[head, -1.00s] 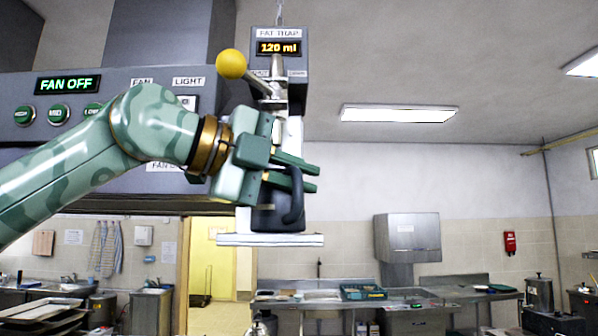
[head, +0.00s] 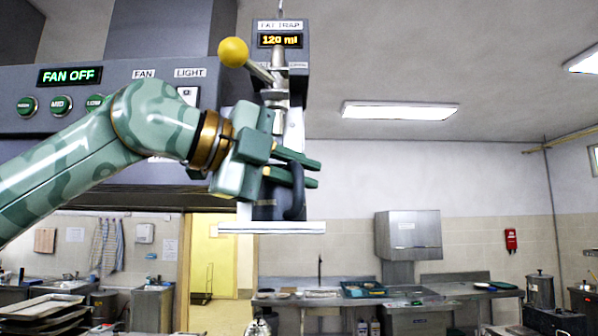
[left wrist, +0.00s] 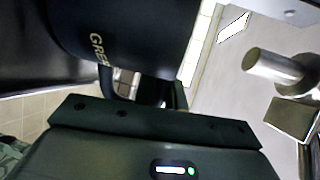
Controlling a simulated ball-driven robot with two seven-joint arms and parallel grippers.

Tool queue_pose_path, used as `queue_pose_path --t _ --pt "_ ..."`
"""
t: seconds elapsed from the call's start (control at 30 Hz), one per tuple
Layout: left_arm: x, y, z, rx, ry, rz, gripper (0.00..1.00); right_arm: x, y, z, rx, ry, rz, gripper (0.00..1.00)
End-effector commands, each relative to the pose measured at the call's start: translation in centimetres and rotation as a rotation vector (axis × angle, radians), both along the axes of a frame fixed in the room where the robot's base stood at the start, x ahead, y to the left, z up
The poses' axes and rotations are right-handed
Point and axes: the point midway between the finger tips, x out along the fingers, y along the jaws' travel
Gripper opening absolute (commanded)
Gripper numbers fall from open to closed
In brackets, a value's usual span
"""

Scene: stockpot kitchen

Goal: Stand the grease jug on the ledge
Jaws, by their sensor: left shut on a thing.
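The grease jug (head: 266,211) is dark and upright, with a black loop handle (head: 298,195) on its right side. My left gripper (head: 304,174) is shut on the jug, with its green fingers reaching across it near the handle. The ledge (head: 272,228) is a pale flat plate under the fat trap. The jug's base meets the ledge's top edge in the head view; whether they touch I cannot tell. In the left wrist view the jug (left wrist: 125,35) shows part of its lettering, close to my gripper. My right gripper is not in view.
The fat trap display (head: 279,40) reads 120 ml. A lever with a yellow ball (head: 233,52) sticks out above my gripper, beside a metal tap. The hood panel (head: 68,76) reads FAN OFF at left. Free air lies right of the ledge.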

Motion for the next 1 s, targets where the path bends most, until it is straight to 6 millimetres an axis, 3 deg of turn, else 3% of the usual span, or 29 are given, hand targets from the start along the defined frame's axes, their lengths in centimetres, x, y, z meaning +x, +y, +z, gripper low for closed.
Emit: queue_pose_path --t 0.17,0.2,0.27,0.77,0.87,1.0 --pt "0.0 0.0 0.1 -0.001 0.000 0.000 0.00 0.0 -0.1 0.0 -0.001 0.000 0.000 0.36" --pt "0.0 0.0 0.1 -0.001 0.000 0.000 0.20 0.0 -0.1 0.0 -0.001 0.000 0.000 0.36" --pt "0.0 0.0 0.1 -0.001 0.000 0.000 0.37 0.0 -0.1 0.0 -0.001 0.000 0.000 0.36" --pt "-0.1 0.4 0.0 0.000 0.001 0.001 0.37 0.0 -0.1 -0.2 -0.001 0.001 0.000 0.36" --pt "-0.7 1.5 0.2 -0.001 0.000 0.001 0.37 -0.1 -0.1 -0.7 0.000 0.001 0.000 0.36" --pt "-2.2 4.4 0.7 -0.002 -0.002 0.004 0.37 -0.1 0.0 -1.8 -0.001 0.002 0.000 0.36"
